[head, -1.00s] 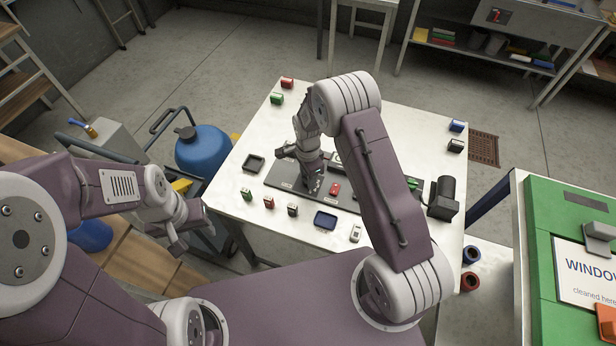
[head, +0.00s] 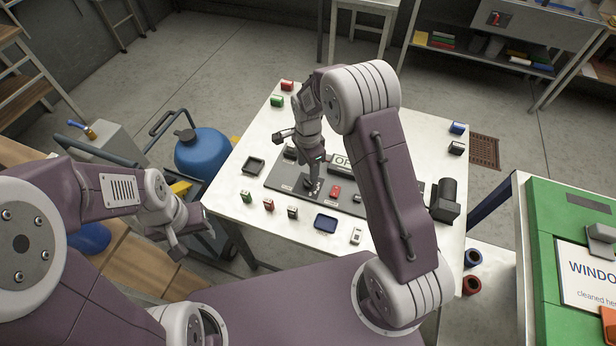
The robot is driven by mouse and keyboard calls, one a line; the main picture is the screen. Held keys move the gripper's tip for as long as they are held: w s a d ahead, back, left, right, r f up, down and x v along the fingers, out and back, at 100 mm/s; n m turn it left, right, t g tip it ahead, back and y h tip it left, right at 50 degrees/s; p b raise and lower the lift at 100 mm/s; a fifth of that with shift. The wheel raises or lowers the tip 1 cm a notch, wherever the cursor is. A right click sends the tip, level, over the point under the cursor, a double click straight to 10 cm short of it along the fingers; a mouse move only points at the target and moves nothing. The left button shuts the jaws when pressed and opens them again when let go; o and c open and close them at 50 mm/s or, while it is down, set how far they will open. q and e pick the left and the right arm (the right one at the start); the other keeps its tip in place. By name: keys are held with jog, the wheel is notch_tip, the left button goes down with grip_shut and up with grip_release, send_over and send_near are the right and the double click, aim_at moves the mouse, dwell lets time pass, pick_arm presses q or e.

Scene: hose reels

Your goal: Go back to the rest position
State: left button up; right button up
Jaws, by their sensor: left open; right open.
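My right gripper (head: 300,160) is above the dark grey board (head: 283,178) on the white table, with its jaws apart and nothing seen between them. Its arm arches over the table from the lower right and hides part of the board. My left gripper (head: 188,228) is open and empty, left of the table, near the blue tank cart.
The white table (head: 420,125) also holds several small red, green, blue and black blocks, a black tray (head: 254,164), a blue tray (head: 326,223) and a black cylinder (head: 444,199). A blue tank (head: 203,152) on a cart stands left.

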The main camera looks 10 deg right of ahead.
notch_tip(320, 180, up, 2)
jog(key=shift+r, duration=0.2)
dwell(0.3)
jog(key=s+d+r+t, duration=0.1)
jog(key=s+d+r, duration=0.2)
jog(key=s+r, duration=0.35)
jog(key=s+d+f+n, duration=0.1)
jog(key=s+n, duration=1)
jog(key=n, duration=0.3)
jog(key=shift+s+d+n, duration=0.15)
jog(key=shift+d+n, duration=0.25)
